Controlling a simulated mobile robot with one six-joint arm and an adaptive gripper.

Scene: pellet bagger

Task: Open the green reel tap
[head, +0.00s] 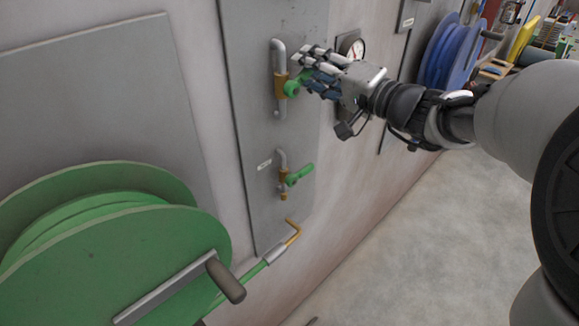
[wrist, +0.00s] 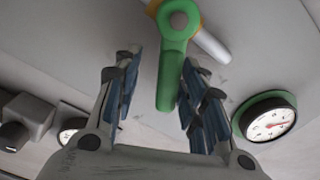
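Two taps with green levers sit one above the other on a grey wall panel. The upper tap's green lever (head: 291,89) is at my gripper (head: 304,64). The lower tap's green lever (head: 298,175) is clear of the gripper, beside a small white label. I cannot tell from the labels which one is the reel tap. In the wrist view a green lever (wrist: 172,75) hangs from its round hub and reaches between the fingers of my gripper (wrist: 159,60). The fingers are apart, with a gap on the left and the right finger close to the lever.
A large green hose reel (head: 110,255) with a crank handle stands at lower left, its hose running to a brass elbow (head: 293,233). A gauge (head: 352,48) is mounted behind the gripper. A blue reel (head: 450,52) is farther along the wall. The floor at right is clear.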

